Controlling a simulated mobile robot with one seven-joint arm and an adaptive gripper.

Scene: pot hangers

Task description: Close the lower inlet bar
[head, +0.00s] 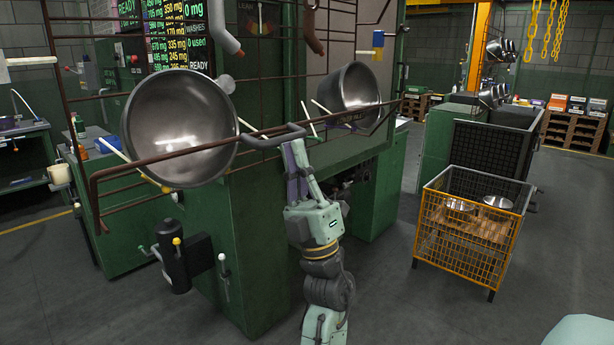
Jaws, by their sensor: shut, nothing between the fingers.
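The lower inlet bar (195,147) is a rusty brown rod running across the front of the hanger rack, from the lower left up toward the right. A grey bracket-like handle (262,142) sits at its middle. The bar passes in front of a large steel pot (178,105) at left and a second steel pot (350,88) at right. My gripper (296,150) points upward just below and beside the right end of the handle. Its fingers look closed and empty. I cannot tell whether they touch the handle or bar.
The green machine (222,230) stands behind and below the bar. A black cylinder with small levers (173,258) juts out at lower left. A yellow mesh crate (470,240) with metal lids stands at right. Grey floor (400,300) is open between crate and machine.

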